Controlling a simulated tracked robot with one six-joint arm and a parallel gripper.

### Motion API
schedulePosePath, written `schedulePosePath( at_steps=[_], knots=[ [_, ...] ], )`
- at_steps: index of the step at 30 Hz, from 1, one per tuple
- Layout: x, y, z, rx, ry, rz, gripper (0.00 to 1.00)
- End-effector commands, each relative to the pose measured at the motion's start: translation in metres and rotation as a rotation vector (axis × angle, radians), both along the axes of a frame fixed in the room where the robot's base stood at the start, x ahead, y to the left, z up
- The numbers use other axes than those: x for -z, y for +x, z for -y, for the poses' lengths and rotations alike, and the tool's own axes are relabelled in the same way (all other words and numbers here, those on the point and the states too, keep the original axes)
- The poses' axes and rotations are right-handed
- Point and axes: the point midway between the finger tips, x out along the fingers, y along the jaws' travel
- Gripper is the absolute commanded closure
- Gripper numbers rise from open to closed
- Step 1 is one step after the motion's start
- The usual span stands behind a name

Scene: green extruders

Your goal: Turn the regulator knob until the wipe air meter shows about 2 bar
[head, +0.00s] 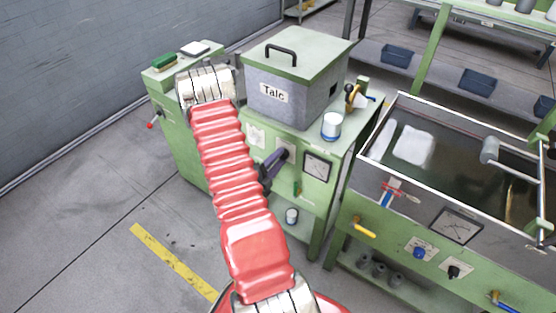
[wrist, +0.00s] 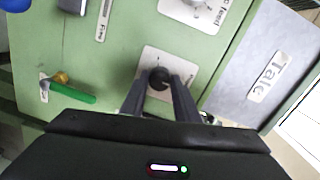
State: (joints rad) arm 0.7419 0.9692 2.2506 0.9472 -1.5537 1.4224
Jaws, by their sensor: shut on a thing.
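The regulator knob (wrist: 159,77) is a small black round knob on a white plate in the wrist view. My gripper (wrist: 162,86) has one dark finger on each side of it and is shut on it. In the head view my gripper (head: 279,158) reaches the front of the green talc cabinet, and the knob is hidden behind it. A square white-faced meter (head: 317,167) is on the same cabinet front, right of my gripper. Its label and needle reading are too small to make out, so I cannot tell whether it is the wipe air meter.
A grey Talc box (head: 290,95) stands on the cabinet. A green-handled valve (wrist: 75,92) is near the knob plate. A water tank (head: 470,160) with another meter (head: 456,226) and several valves stands to the right. Open floor lies at the left.

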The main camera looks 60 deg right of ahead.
Motion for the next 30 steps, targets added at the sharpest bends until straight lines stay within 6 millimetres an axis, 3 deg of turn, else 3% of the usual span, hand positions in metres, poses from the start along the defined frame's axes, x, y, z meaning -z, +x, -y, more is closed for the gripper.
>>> schedulePosePath(
  at_steps=[14,15,22,30],
  knots=[
    [0.0042,-0.0026,-0.0013,0.003,0.009,0.015,0.94],
    [0.0040,-0.0027,-0.0013,0.003,0.008,0.015,0.70],
    [0.0024,-0.0018,-0.0008,0.002,0.004,0.015,0.54],
    [0.0014,-0.0009,-0.0009,0.002,0.001,0.017,0.53]
  ],
)
